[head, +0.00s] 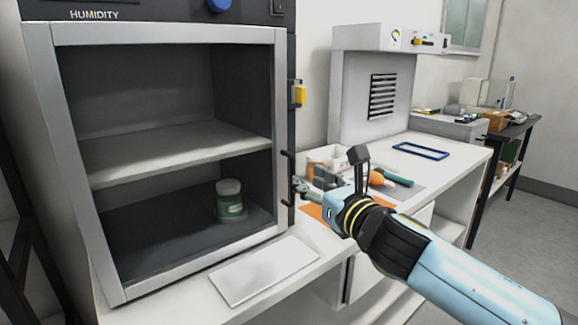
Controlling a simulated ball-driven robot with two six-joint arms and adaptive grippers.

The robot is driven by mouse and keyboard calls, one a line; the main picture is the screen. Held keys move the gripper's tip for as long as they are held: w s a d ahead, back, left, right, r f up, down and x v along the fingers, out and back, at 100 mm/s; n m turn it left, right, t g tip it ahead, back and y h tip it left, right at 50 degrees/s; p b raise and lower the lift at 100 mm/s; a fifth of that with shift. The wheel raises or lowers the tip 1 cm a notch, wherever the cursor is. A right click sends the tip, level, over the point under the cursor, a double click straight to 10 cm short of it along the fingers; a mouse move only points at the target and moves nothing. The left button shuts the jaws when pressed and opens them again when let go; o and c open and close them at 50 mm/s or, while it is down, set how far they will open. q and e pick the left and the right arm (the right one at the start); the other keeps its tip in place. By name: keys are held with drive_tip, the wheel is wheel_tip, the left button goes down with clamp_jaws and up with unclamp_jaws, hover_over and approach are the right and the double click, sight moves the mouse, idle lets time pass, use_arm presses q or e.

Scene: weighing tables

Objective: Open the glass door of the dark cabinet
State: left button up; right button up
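The dark cabinet (292,55) stands at the left, marked HUMIDITY. Its glass door (281,120) has a silver frame and looks shut. The black upright door handle (290,178) is at the door's right edge. My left gripper is not in view.
A green jar with a pale lid (230,203) stands inside on the cabinet floor. A pale flat plate (262,271) lies on the table before the door. Tools and a blue frame (421,151) lie on the white table at right. A grey vented unit (350,90) stands behind.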

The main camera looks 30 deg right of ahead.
sight(294, 170)
drive_tip(key=w, duration=0.5)
drive_tip(key=w+d+p, duration=0.1)
drive_tip(key=w, duration=0.1)
drive_tip(key=shift+w, duration=0.3)
clamp_jaws()
